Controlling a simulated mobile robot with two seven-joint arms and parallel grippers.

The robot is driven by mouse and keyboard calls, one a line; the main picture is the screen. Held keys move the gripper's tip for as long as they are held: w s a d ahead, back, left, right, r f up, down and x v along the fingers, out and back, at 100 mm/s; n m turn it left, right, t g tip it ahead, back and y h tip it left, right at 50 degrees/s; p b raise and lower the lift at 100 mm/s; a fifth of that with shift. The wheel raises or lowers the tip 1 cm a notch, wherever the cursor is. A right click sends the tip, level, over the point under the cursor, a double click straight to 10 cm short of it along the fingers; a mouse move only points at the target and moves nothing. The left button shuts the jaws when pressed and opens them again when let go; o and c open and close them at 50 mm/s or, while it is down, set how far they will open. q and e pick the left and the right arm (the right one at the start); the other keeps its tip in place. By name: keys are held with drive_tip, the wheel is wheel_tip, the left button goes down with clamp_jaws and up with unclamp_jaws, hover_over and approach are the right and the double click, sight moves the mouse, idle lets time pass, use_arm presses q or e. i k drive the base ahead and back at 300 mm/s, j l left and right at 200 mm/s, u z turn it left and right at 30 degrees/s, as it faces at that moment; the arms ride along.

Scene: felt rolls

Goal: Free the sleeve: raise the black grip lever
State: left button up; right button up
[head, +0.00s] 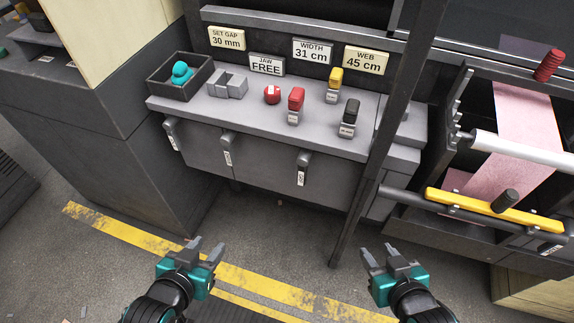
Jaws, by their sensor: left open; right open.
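A black-handled lever (350,112) stands on the right part of the grey console top, with a small label on its base too small to read. A red lever (296,99) and a yellow lever (335,80) stand near it. A white roller (520,150), with pink felt (525,115) running by it, is in the machine at right; I cannot tell whether it is the sleeve. My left gripper (207,249) and my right gripper (382,257) are both open and empty, low in front of the console and well apart from the levers.
A dark post (385,140) rises just right of the black lever. A yellow bar (480,208) crosses the machine.

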sight(304, 155)
drive_tip(key=i+j, duration=0.1)
drive_tip(key=j, duration=0.4)
drive_tip(key=i+j, duration=0.1)
drive_tip(key=j, duration=0.45)
drive_tip(key=i+j+z, duration=0.1)
drive_tip(key=j, duration=0.4)
